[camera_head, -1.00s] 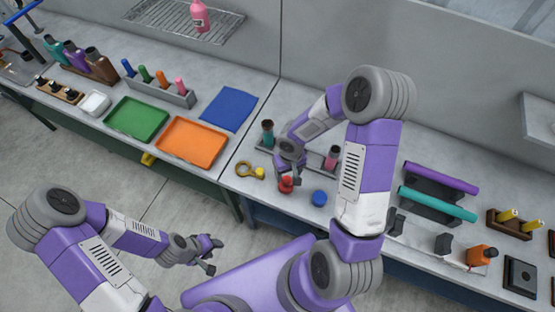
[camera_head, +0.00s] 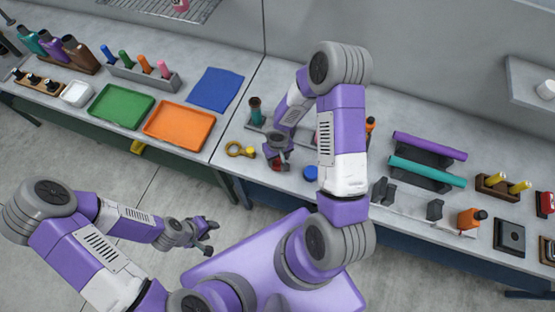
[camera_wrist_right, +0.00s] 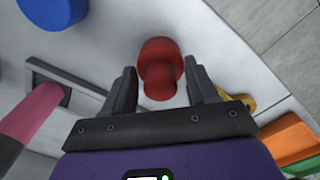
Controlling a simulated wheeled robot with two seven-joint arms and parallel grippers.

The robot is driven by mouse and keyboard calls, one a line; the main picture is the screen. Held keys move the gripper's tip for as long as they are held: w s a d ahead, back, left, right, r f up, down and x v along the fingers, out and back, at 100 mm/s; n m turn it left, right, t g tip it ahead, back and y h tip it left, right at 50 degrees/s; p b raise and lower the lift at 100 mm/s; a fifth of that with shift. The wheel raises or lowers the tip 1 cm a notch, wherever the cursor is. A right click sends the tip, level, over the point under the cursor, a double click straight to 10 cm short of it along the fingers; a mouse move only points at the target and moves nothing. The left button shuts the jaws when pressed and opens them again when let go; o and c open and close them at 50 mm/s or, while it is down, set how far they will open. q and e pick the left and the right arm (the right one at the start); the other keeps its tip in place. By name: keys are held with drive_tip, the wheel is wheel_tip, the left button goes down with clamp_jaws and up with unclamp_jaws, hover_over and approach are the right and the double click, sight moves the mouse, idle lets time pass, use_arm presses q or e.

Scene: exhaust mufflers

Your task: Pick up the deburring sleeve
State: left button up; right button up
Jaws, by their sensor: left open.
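A red stepped piece, wide at one end and narrower at the other, stands on the bench; no label shows whether it is the deburring sleeve. It shows in the right wrist view (camera_wrist_right: 160,62) between the fingertips of my right gripper (camera_wrist_right: 160,78). Those fingers are open, with a gap on each side of it. In the head view my right gripper (camera_head: 277,162) is low over the bench and mostly hides the red piece. My left gripper (camera_head: 208,237) is open and empty, away from the bench in front.
A blue round piece (camera_head: 310,173) stands right of the red one, and a yellow ring tool (camera_head: 239,150) lies left. A holder with a dark cup (camera_head: 255,108) is behind. Green (camera_head: 121,106) and orange (camera_head: 178,133) trays sit further left. Teal and purple tubes (camera_head: 427,170) lie right.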

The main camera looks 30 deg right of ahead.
drive_tip(key=c, duration=0.9)
